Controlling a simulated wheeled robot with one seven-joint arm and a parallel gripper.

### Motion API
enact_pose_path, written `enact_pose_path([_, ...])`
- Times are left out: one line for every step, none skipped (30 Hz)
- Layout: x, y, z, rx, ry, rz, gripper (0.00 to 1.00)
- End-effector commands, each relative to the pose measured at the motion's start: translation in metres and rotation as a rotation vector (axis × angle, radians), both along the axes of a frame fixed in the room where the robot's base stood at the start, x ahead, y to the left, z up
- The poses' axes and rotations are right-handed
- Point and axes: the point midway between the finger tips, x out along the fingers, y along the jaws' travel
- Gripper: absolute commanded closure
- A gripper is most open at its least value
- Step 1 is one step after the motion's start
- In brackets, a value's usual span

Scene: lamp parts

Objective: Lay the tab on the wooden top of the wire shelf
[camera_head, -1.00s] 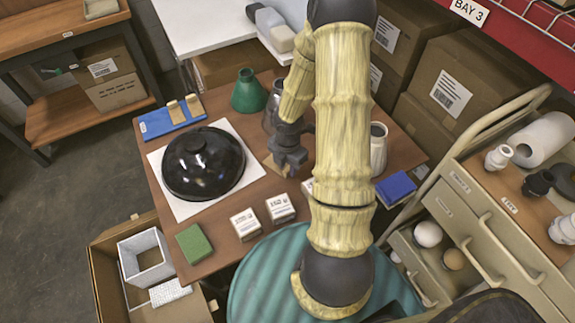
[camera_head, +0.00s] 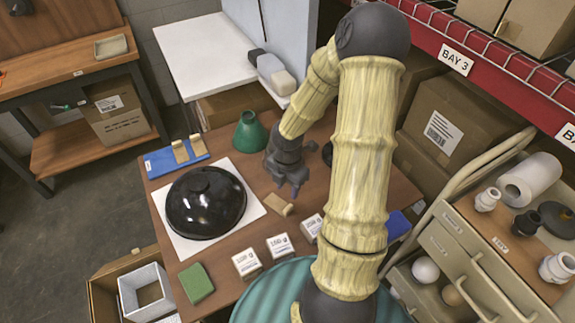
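A small tan tab (camera_head: 278,204) lies flat on the brown table (camera_head: 330,180), right of the black dome. My gripper (camera_head: 288,190) is just behind the tab in the picture, apart from it. Its dark fingers look spread and hold nothing. Two more tan tabs (camera_head: 189,151) stand upright in a blue holder (camera_head: 165,162) at the table's back left. A shelf with wire decking (camera_head: 500,46) and a red front beam is at the upper right. I cannot make out a wooden top on it.
The black dome (camera_head: 205,200) lies on a white sheet. A green cone (camera_head: 250,132) stands behind it. Small labelled boxes (camera_head: 280,246) and a green block (camera_head: 196,283) are near the front edge. A drawer cart (camera_head: 450,240) stands right. My arm hides the table's right part.

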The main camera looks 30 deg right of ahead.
Motion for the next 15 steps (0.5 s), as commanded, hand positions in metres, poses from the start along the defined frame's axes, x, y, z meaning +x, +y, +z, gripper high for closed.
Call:
enact_pose_path([0.0,-0.001,0.015,-0.001,-0.003,-0.002,0.61])
enact_pose_path([0.001,-0.001,0.021,-0.001,-0.004,-0.003,0.61])
enact_pose_path([0.001,-0.001,0.029,-0.002,-0.003,-0.002,0.61])
enact_pose_path([0.001,-0.001,0.035,-0.001,-0.003,-0.003,0.61])
enact_pose_path([0.001,-0.001,0.04,-0.002,-0.004,-0.003,0.61])
enact_pose_path([0.001,-0.001,0.048,-0.002,-0.003,-0.002,0.61])
enact_pose_path([0.001,-0.001,0.052,-0.001,-0.003,-0.002,0.61])
enact_pose_path([0.001,-0.001,0.056,-0.001,-0.003,-0.002,0.61])
enact_pose_path([0.001,-0.001,0.061,-0.001,-0.002,-0.002,0.61])
enact_pose_path([0.001,-0.001,0.065,-0.001,-0.002,-0.001,0.61])
enact_pose_path([0.001,-0.001,0.067,-0.001,-0.002,0.0,0.61])
enact_pose_path([0.001,-0.001,0.069,-0.001,-0.001,0.0,0.61])
enact_pose_path([0.0,-0.001,0.07,0.0,-0.001,-0.001,0.61])
enact_pose_path([0.0,-0.001,0.071,0.0,0.0,0.0,0.61])
enact_pose_path([0.0,-0.001,0.072,0.0,0.0,0.0,0.61])
